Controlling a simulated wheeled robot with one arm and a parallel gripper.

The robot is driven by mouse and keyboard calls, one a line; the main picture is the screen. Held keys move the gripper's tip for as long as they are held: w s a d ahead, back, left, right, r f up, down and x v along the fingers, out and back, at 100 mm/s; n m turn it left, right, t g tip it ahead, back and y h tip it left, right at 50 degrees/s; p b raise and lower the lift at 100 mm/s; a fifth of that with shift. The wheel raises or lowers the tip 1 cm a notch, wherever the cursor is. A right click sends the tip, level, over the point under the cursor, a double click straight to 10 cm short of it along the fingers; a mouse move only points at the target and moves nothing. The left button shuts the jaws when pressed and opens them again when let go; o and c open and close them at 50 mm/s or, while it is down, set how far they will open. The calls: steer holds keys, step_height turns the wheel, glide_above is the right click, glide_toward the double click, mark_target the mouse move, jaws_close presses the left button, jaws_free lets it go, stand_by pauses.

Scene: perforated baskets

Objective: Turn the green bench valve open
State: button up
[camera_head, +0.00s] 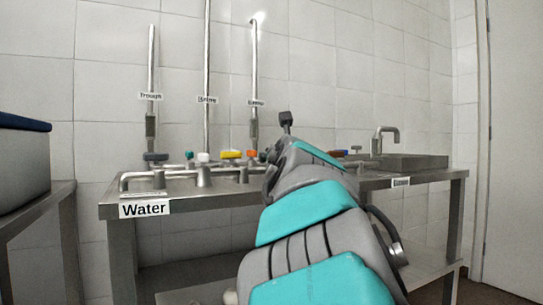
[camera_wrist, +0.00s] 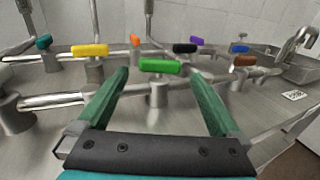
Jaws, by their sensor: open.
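The green valve handle (camera_wrist: 159,65) is a bright green bar atop a metal valve body (camera_wrist: 158,92), lying crosswise near the middle of the wrist view. My gripper (camera_wrist: 157,72) is open, with its two dark green fingers on the left and right of the valve and nothing held. The handle lies between or just beyond the fingertips; I cannot tell which, and no contact shows. In the head view my arm reaches toward the bench and hides my fingers, and I cannot make out the green handle.
A yellow handle (camera_wrist: 90,51) is left of the green one, with a teal handle (camera_wrist: 43,41) farther left. Orange (camera_wrist: 135,39), black (camera_wrist: 186,47), purple (camera_wrist: 197,41), blue (camera_wrist: 240,49) and brown (camera_wrist: 243,61) handles stand around. A sink (camera_head: 404,161) is at right; pipes cross the bench.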

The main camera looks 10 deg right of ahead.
steer(key=shift+w+d+p, duration=0.2)
steer(key=shift+w+p, duration=0.25)
steer(key=shift+w, duration=2.5)
steer(key=shift+c, duration=0.2)
steer(key=c, duration=1.2)
steer(key=shift+w+f+n+y+b, duration=0.1)
steer(key=shift+f+n+y+b, duration=0.15)
steer(key=shift+n+y+b, duration=0.45)
steer(key=n+y, duration=0.2)
steer(key=y, duration=0.1)
steer(key=shift+d+y, duration=0.1)
steer(key=shift+y, duration=0.3)
steer(key=shift+r+n+g+y+b, duration=0.25)
steer(key=shift+n+g+y, duration=0.3)
steer(key=shift+y, duration=0.35)
